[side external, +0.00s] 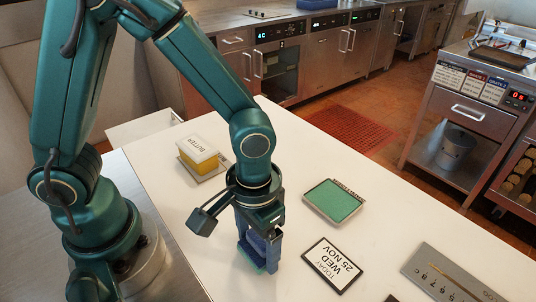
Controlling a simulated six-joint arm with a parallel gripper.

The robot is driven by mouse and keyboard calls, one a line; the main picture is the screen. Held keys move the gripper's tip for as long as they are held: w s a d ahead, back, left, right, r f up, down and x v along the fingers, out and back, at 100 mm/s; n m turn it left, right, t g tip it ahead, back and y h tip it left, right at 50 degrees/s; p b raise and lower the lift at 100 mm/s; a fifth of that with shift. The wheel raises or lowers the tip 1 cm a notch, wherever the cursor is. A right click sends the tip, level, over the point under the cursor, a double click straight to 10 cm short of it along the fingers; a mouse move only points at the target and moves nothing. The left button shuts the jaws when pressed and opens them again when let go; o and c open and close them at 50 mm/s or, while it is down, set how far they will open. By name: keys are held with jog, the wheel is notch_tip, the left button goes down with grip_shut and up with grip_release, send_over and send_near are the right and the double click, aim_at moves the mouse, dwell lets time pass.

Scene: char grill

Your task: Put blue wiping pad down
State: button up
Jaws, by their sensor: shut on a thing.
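My gripper (258,250) points down over the white counter, near the middle of the side view. It is shut on the blue wiping pad (270,248), which is mostly hidden by the fingers. A pale teal edge shows at the bottom, close to the counter top. I cannot tell whether the pad touches the counter. A shallow metal-rimmed tray (307,202) with a green surface lies to the right of the gripper, apart from it.
A butter block (198,158) sits on a small board behind and left of the gripper. A date sign (331,265) lies to the right, with a grey numbered plate (455,278) beyond it. White counter is bare between them.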

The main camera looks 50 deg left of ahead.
aim_at(255, 236)
jog(key=shift+f, duration=0.25)
jog(key=shift+f, duration=0.1)
jog(key=o, duration=1.3)
jog(key=shift+c, duration=0.2)
notch_tip(255, 236, up, 12)
jog(key=shift+r, duration=0.1)
jog(key=s+a+r+t, duration=0.3)
jog(key=a+t, duration=0.2)
jog(key=a, duration=0.5)
jog(key=shift+t, duration=0.3)
